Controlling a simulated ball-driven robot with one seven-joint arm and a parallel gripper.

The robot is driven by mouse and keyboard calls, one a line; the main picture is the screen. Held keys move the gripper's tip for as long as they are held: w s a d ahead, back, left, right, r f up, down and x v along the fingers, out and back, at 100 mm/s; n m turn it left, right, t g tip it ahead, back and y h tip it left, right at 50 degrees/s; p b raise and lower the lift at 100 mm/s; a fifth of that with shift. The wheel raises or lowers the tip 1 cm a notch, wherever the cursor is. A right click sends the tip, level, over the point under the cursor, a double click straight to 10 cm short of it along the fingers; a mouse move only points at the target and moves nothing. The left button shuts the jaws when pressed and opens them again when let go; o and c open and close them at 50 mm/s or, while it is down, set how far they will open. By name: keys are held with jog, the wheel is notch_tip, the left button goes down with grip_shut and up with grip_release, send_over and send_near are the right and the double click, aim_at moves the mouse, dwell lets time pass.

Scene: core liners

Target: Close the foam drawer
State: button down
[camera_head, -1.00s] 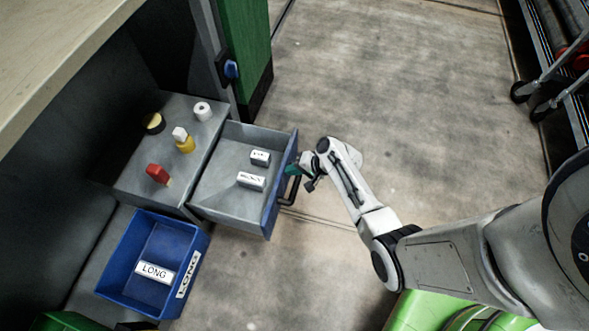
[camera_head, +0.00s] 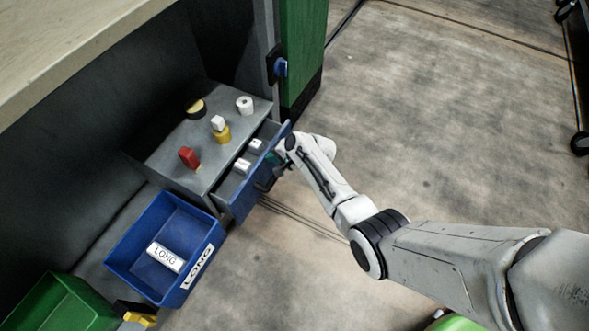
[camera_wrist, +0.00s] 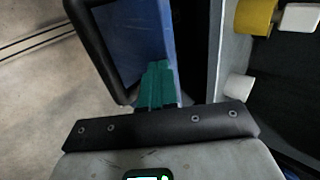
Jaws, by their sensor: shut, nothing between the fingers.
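The drawer (camera_head: 236,194) has a blue front and grey inside, and is partly open from the grey cabinet (camera_head: 188,144). Two white labelled blocks (camera_head: 243,167) lie in it. In the wrist view, my gripper's teal fingers (camera_wrist: 157,85) are shut and empty against or very near the blue drawer front (camera_wrist: 135,40), beside the black handle (camera_wrist: 95,50). Exact contact cannot be told.
On the cabinet top stand a red item (camera_head: 188,157), a yellow item with a white top (camera_head: 221,132), a white roll (camera_head: 244,105) and a black-yellow roll (camera_head: 196,109). A blue LONG bin (camera_head: 190,284) and a green bin (camera_head: 62,308) stand at left. Open floor lies right.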

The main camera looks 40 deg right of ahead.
jog(key=w+a+b, duration=0.2)
jog(key=w+b, duration=0.1)
jog(key=w, duration=0.4)
jog(key=shift+w+a+r+b, duration=0.15)
jog(key=shift+w+a+b, duration=0.1)
jog(key=shift+a+b, duration=0.1)
